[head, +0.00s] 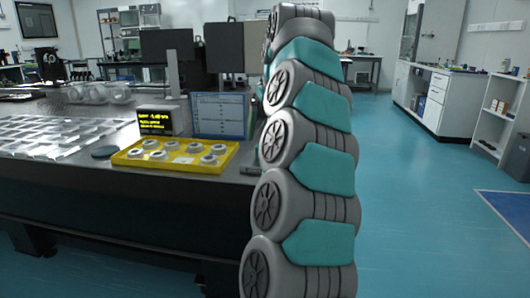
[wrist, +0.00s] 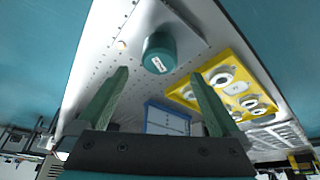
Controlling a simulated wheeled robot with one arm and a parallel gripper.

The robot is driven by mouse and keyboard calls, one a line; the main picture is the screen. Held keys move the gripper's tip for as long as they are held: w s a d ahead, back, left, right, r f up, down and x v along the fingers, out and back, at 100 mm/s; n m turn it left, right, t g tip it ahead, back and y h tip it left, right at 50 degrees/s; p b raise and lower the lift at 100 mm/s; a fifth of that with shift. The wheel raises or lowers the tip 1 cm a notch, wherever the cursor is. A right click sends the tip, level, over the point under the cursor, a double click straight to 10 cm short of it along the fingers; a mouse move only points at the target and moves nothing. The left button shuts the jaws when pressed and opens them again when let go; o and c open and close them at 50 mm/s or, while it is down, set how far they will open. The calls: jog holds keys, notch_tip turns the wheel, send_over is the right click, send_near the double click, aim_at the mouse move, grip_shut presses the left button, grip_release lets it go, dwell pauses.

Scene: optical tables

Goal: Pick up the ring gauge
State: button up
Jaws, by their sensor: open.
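Several silver ring gauges sit in a yellow tray (head: 178,165) near the front edge of the dark optical table; one ring gauge (head: 208,160) is at its right end. In the wrist view, the yellow tray (wrist: 240,60) is at upper right, with a ring gauge (wrist: 221,77) in it. I cannot tell which ring is the one meant. My gripper (wrist: 158,73) is open, its two green fingers wide apart with nothing between them. The head view does not show the gripper's fingers.
A teal capped cylinder (wrist: 159,54) stands on a metal plate ahead of the fingers. A blue-framed panel (head: 220,115) and a small display (head: 156,121) stand behind the tray. A clear gridded rack (head: 60,135) lies left. Open floor (head: 420,200) is at right.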

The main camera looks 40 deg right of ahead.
jog(key=shift+w+f, duration=0.2)
jog(key=shift+f, duration=0.25)
jog(key=shift+w+f, duration=0.1)
jog(key=shift+f, duration=0.55)
jog(key=shift+x, duration=1.95)
jog(key=shift+d, duration=0.1)
grip_shut()
